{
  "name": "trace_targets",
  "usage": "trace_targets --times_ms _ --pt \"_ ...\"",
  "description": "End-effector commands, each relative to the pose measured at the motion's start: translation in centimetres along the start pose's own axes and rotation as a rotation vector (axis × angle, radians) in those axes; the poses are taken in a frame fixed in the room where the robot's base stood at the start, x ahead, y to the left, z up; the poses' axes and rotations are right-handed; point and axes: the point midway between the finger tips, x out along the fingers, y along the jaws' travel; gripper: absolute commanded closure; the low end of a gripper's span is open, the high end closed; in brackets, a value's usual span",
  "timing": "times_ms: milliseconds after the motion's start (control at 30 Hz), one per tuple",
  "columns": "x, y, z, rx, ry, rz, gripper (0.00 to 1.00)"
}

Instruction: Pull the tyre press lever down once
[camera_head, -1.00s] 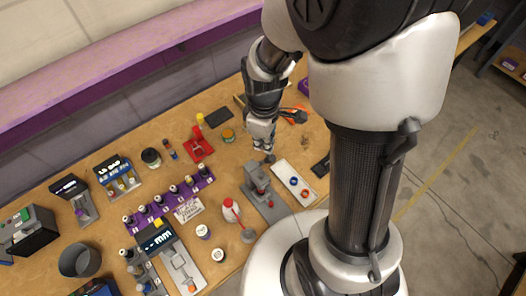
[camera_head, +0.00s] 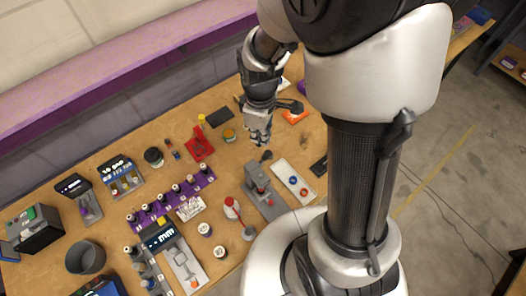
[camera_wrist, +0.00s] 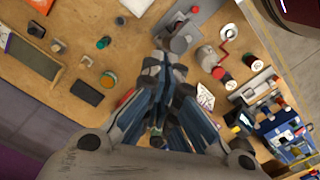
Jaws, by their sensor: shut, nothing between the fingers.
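The tyre press (camera_head: 264,193) is a grey unit on a flat grey base, on the wooden bench beside my base. Its lever ends in a dark knob (camera_head: 266,155) at the far end of the press. My gripper (camera_head: 258,142) is shut and empty, pointing down just beyond the knob, with a small gap showing in the head view. In the wrist view the press (camera_wrist: 180,36) lies past my fingertips (camera_wrist: 168,85). The fingers partly cover the bench there, and I cannot make out the lever's angle.
A white tray (camera_head: 282,171) with a blue and a red ring stands right of the press. A red stand (camera_head: 199,145), a purple rack (camera_head: 167,207) and several small items fill the bench to the left.

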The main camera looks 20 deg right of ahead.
Motion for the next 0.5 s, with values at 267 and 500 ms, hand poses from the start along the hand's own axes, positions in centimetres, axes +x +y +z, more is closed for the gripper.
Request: trace_targets --times_ms 267,500 --pt "-1.8 0.3 -0.6 -0.001 0.001 0.001 1.00" --pt "-3.2 0.6 -1.0 -0.001 0.001 0.001 1.00"
